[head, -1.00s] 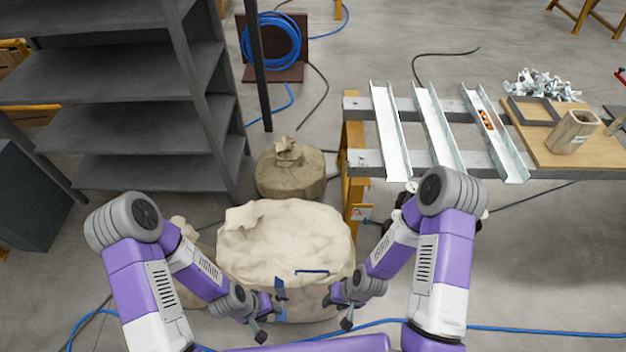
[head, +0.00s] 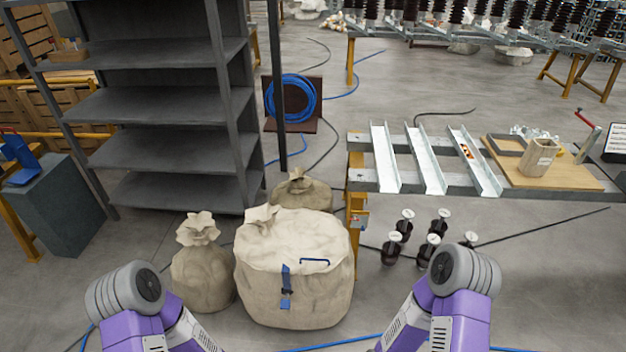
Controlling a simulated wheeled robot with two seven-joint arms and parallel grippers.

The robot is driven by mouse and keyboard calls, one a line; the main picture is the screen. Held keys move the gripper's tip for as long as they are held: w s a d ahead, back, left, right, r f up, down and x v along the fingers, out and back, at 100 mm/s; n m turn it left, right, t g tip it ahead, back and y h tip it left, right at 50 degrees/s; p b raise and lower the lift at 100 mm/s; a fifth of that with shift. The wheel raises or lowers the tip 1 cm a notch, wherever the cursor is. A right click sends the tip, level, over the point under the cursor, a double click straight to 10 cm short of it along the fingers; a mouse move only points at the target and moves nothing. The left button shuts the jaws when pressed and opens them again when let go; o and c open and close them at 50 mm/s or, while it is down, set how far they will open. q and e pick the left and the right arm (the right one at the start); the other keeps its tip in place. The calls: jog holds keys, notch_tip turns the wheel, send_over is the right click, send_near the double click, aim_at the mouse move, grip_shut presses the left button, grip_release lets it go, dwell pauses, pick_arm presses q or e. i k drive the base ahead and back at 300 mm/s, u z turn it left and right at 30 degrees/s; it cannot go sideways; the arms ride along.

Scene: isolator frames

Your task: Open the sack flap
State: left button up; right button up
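A large beige sack (head: 318,238) stands on the floor in the middle of the head view. A blue strap (head: 286,279) runs down its front, with a small blue piece lower on it. A dark blue handle-like bar (head: 314,261) lies on the upper front. A tied-looking fold of cloth sticks up at the sack's upper left. Both of my arms show only at the lower edge, in front of the sack and to either side. Both grippers are outside the picture.
A smaller tied sack (head: 201,275) stands left of the large one, and another (head: 302,192) behind it. Grey shelves (head: 150,105) rise at the left. A rack with metal channels (head: 425,165) stands right, with several dark insulators (head: 425,252) on the floor below.

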aim_at(301, 241)
jog(key=u, duration=0.75)
jog(key=i, duration=1.2)
jog(key=z, duration=0.5)
